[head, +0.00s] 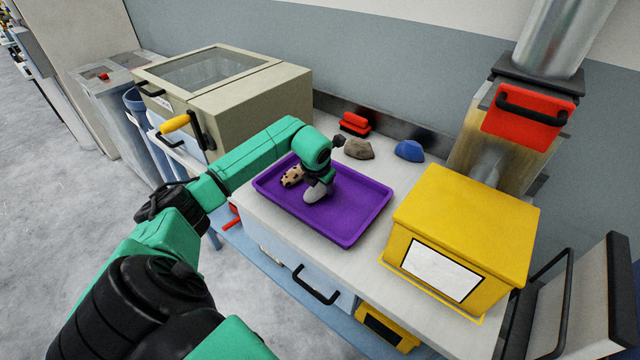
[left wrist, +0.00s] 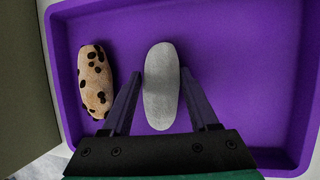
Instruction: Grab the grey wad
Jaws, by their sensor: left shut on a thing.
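The grey wad (head: 316,193) is a pale, smooth oval lump over the purple tray (head: 350,228); it also shows in the left wrist view (left wrist: 161,88), upright in the picture. My left gripper (head: 322,180) points down over the tray, and its two fingers (left wrist: 160,78) are shut on the wad, one on each side. I cannot tell whether the wad touches the tray floor. A tan wad with black spots (head: 292,176) lies to the left of it in the tray, apart from the fingers (left wrist: 95,80). My right gripper is out of view.
A brownish-grey lump (head: 358,149), a blue lump (head: 409,151) and a red object (head: 355,124) sit behind the tray. A yellow box (head: 465,225) stands right of it, a beige machine (head: 245,95) behind left. The tray's right part is bare.

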